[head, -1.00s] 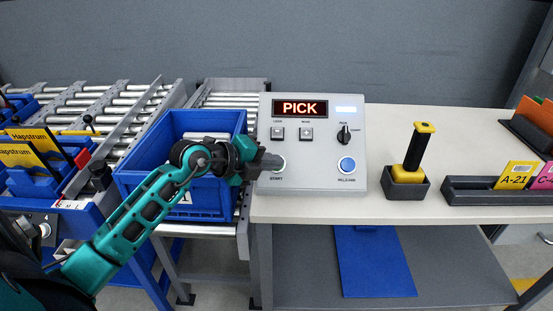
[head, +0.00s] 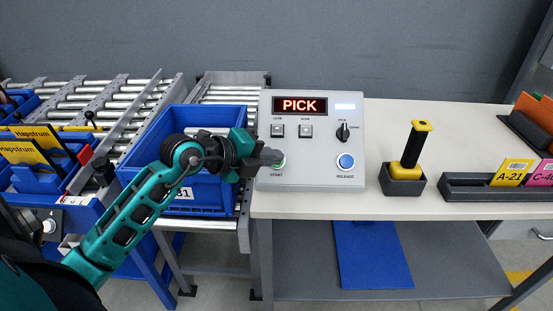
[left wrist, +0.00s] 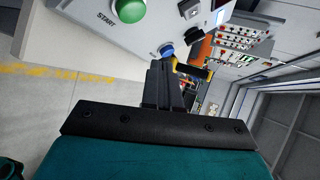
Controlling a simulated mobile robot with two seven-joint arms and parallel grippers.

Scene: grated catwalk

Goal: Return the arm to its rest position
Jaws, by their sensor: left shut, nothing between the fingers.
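My left gripper (head: 272,158) is shut and empty. In the head view its tip is in front of the lower left of the grey control box (head: 318,178), at the green START button, which it partly hides. My left arm (head: 135,212) reaches in from the lower left, in front of the blue tote (head: 215,200). The box's display (head: 300,105) reads PICK, and its blue RELEASE button (head: 345,161) is lit. My right gripper does not show.
The box stands on a pale bench (head: 460,140). To its right are a yellow-and-black handled tool in a dark holder (head: 403,184) and a dark rack (head: 480,192) with coloured cards. Roller conveyors (head: 90,105) and blue Hapstrum bins stand left. A blue board hangs below the bench.

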